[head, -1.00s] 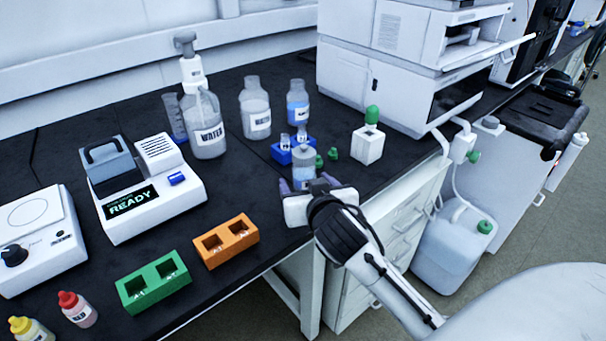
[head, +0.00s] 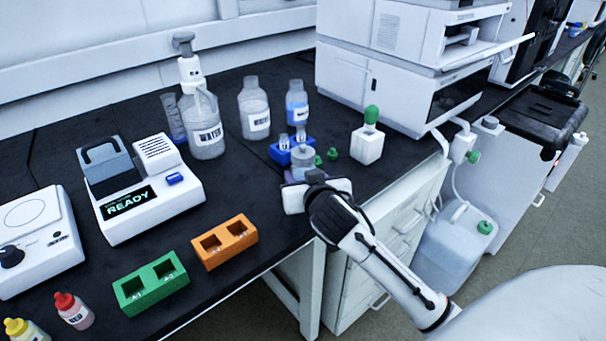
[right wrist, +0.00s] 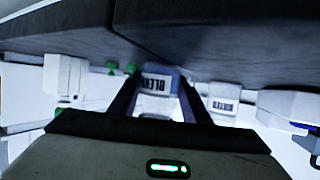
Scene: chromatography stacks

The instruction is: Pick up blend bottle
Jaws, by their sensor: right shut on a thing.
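The blend bottle is a small clear bottle (head: 303,158) near the front edge of the black bench, just in front of the blue vial rack. My right gripper (head: 301,176) is shut on it and hides its lower part in the head view. In the right wrist view, which is upside down, the bottle's label (right wrist: 155,83) shows between the two fingers of my right gripper (right wrist: 157,92). I cannot tell whether the bottle touches the bench. My left gripper is not in view.
The blue rack (head: 280,153) with small vials stands close behind the bottle. Green caps (head: 332,154) and a white block with a green top (head: 368,145) are to the right. A water bottle (head: 207,130) and an orange block (head: 224,242) are to the left.

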